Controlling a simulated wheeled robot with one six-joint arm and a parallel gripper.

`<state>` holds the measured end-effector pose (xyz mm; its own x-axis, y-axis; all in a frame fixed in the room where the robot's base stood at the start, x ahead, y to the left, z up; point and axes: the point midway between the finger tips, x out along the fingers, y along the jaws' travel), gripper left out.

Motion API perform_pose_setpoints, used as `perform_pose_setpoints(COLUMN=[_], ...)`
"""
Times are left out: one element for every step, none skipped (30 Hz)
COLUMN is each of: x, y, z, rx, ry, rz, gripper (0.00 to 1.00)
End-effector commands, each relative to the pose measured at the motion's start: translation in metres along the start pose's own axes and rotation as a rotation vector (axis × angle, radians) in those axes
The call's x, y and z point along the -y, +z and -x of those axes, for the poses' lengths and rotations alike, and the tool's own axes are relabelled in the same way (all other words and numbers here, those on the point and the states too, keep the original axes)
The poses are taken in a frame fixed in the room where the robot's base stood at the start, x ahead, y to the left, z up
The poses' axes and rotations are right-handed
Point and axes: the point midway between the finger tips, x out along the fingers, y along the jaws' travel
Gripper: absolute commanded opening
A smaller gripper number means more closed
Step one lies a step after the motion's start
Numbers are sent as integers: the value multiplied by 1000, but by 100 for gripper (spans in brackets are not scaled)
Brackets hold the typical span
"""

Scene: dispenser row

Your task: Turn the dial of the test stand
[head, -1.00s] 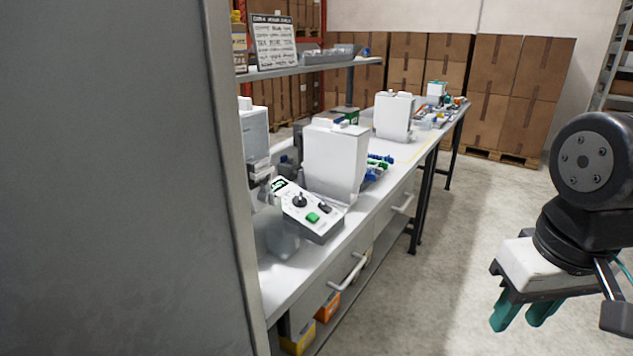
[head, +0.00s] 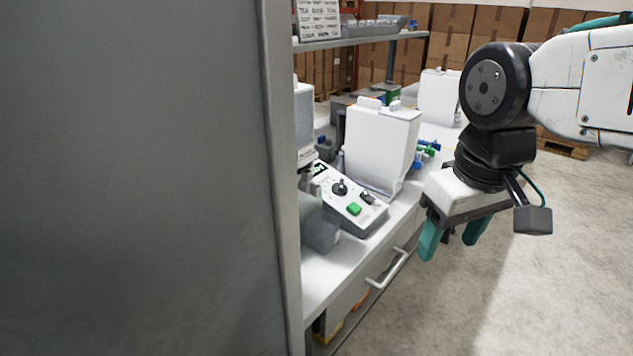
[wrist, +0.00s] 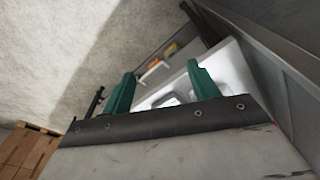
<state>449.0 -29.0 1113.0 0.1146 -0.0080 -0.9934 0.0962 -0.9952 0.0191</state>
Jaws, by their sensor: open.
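The test stand (head: 352,209) is a light, sloped control box on the bench, with a small display, a green button and a black switch. Its dial (head: 340,187) is a black knob on the panel's upper part. My gripper (head: 453,243) has teal fingers, spread apart and empty. In the head view it hangs to the right of the test stand, past the bench's front edge, and is apart from the dial. In the wrist view the open fingers (wrist: 160,92) show with part of the bench behind them; the dial cannot be made out there.
A grey panel (head: 140,180) fills the left of the head view and hides the near bench. White dispensers (head: 380,145) stand behind the test stand. A shelf (head: 360,39) runs above. A drawer handle (head: 390,268) juts from the bench front.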

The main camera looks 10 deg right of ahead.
Motion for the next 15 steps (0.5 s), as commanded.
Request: perform_pose_setpoints(x=[-1,-2,-3,-4,-4,-4,-5,-4,-4,-4,-4,-3,-2,-1,0], y=[-19,-31,-50,-65,-80,-101,-117,-132,-154,-169,-185,-205,-220,-235,-252], z=[4,6,8,10,11,11,10,9,6,4,0,-5,-10,-15,-22], rx=[7,8,10,12,13,14,15,16,17,17,19,20,21,22,24], ry=[1,3,5,7,9,11,13,15,17,18,19,21,22,23,25], rz=[51,89,144,189,235,298,344,390,452,498,544,604,649,692,748], gripper=[60,60,60,60,60,60,60,60,60,60,60,60,60,60,60])
